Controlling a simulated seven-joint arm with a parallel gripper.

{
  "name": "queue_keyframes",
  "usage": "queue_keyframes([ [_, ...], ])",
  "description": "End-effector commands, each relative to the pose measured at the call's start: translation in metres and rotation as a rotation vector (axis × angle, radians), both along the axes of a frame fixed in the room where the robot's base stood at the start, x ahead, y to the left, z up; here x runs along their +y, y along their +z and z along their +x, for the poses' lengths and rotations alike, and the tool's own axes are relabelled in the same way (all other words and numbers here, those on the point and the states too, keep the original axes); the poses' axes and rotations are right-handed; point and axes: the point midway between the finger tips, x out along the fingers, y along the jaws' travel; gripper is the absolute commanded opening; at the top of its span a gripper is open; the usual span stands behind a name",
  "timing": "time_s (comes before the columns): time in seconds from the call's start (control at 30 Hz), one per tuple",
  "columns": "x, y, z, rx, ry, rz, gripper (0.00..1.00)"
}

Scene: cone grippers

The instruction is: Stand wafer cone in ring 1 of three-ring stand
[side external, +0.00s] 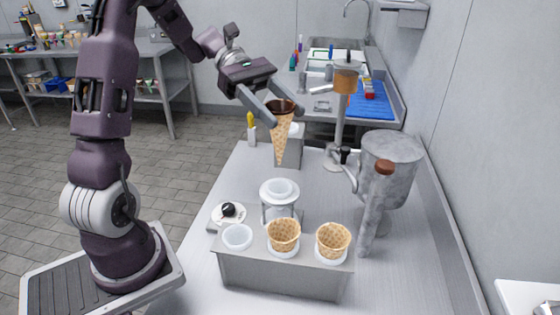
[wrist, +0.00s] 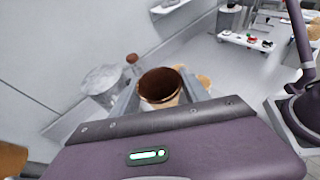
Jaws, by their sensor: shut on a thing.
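My gripper (side external: 284,106) is shut on a wafer cone (side external: 281,142) near its dark-rimmed top. The cone hangs point down, close to upright, in the air above the bench and behind the stand. In the wrist view the held cone (wrist: 160,86) shows its dark brown inside between my fingers. The three-ring stand (side external: 282,277) is a grey metal box at the front of the bench. Its left ring (side external: 237,236) is white and empty. Its middle ring holds a wafer cone (side external: 284,234), and its right ring holds another (side external: 333,239). No ring numbers can be read.
A single white ring holder (side external: 279,191) on legs stands just behind the three-ring stand, below the held cone. A white device with a black knob (side external: 228,210) is left of it. A grey drum (side external: 391,165) and an upright roller (side external: 376,210) stand at the right.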

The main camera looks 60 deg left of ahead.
Motion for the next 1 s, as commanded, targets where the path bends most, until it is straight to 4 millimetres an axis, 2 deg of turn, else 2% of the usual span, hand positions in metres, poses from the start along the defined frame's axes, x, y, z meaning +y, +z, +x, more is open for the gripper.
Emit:
queue_keyframes([
  [0.13, 0.0, 0.027, 0.0, -0.004, -0.001, 0.003, 0.37],
  [0.37, -0.024, 0.025, -0.04, -0.001, -0.125, 0.009, 0.37],
  [0.6, -0.051, 0.025, -0.095, -0.001, -0.294, 0.01, 0.37],
  [0.8, -0.066, 0.025, -0.133, 0.001, -0.406, 0.003, 0.37],
  [0.87, -0.07, 0.026, -0.142, 0.001, -0.434, 0.0, 0.37],
  [1.0, -0.07, 0.004, -0.144, 0.003, -0.438, -0.005, 0.37],
])
